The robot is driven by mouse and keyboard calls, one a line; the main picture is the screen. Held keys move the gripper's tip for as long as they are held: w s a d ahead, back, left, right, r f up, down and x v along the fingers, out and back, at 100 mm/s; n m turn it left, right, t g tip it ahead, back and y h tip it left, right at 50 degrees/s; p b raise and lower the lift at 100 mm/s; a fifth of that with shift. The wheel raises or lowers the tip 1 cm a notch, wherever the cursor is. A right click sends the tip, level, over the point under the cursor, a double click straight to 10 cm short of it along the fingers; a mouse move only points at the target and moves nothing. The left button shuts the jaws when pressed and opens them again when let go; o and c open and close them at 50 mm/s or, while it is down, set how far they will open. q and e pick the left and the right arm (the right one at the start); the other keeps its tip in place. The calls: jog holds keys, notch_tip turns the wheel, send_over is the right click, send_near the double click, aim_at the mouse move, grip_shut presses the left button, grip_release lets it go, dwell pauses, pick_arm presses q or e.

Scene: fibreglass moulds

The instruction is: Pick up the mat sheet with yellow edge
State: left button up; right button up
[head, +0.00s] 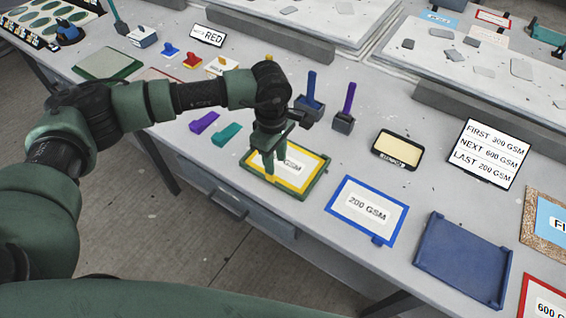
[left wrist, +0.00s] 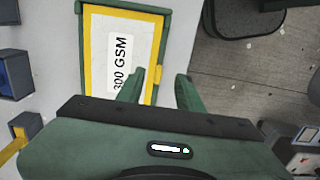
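The mat sheet with yellow edge (head: 306,168) lies in a shallow green tray (head: 316,184) near the table's front edge. In the left wrist view the sheet (left wrist: 98,52) shows a "300 GSM" label, and a small yellow tab (left wrist: 158,74) sticks out at its side over the tray rim. My left gripper (head: 268,168) points down at the sheet's left part in the head view. My right gripper is not in view.
A blue-edged 200 GSM sheet (head: 366,212) and an empty blue tray (head: 462,262) lie to the right. A red-edged 600 GSM sheet (head: 543,297) is at the corner. Blue (head: 309,104) and purple-handled (head: 345,118) tools stand behind. A sign (head: 489,153) lists an order of GSM values.

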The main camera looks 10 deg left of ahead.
pick_arm(q)
jog(key=shift+w+a+f, duration=0.1)
jog(key=shift+a+f, duration=0.05)
jog(key=shift+a, duration=0.25)
jog(key=f+p, duration=0.1)
jog(key=f, duration=0.1)
jog(key=f+p, duration=0.1)
jog(key=f, duration=0.1)
jog(key=f+p, duration=0.1)
jog(key=f, duration=0.1)
jog(key=shift+w+a+f, duration=0.15)
jog(key=shift+a, duration=0.2)
jog(key=shift+f, duration=0.55)
grip_shut()
